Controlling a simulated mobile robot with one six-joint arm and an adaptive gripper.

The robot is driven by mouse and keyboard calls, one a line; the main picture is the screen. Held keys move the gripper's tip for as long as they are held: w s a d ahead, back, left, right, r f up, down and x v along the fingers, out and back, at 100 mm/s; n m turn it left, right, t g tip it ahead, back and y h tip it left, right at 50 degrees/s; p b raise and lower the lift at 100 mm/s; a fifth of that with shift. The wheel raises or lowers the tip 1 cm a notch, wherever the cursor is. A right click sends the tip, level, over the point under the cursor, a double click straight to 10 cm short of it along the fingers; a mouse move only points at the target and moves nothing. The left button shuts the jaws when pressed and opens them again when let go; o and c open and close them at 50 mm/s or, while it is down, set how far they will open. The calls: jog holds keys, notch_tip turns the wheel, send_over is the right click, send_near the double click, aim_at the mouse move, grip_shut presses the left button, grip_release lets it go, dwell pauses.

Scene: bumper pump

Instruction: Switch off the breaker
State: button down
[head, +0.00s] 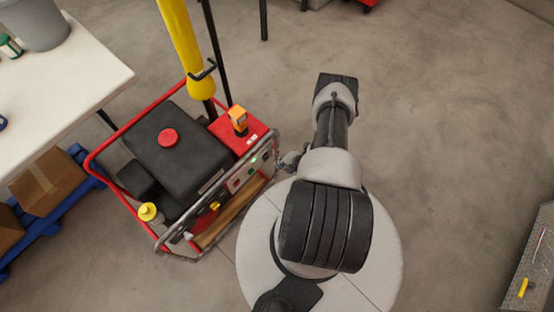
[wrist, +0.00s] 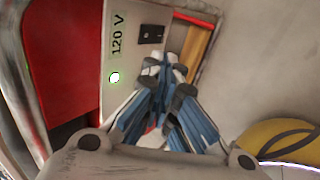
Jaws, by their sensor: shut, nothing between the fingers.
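The generator (head: 168,137) stands in a red and grey tube frame, with its control panel (head: 240,176) facing my arm. In the wrist view the pale panel (wrist: 122,60) carries the marking "120 V", a lit round lamp (wrist: 114,77) and a small black switch (wrist: 151,34) that looks like the breaker. My gripper (wrist: 165,66) is shut and empty. Its fingertips are just below the black switch in the picture; I cannot tell whether they touch it. In the head view my gripper (head: 290,158) is small beside the panel's right end.
The grey frame tube (head: 273,150) runs close to my gripper. An orange and black device (head: 238,120) stands on the red box top. A white table (head: 75,65) and cardboard boxes (head: 48,180) are at left. The concrete floor at right is clear, with a metal surface (head: 535,260) at the edge.

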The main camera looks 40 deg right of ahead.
jog(key=shift+p+v, duration=0.4)
jog(key=shift+v, duration=1.3)
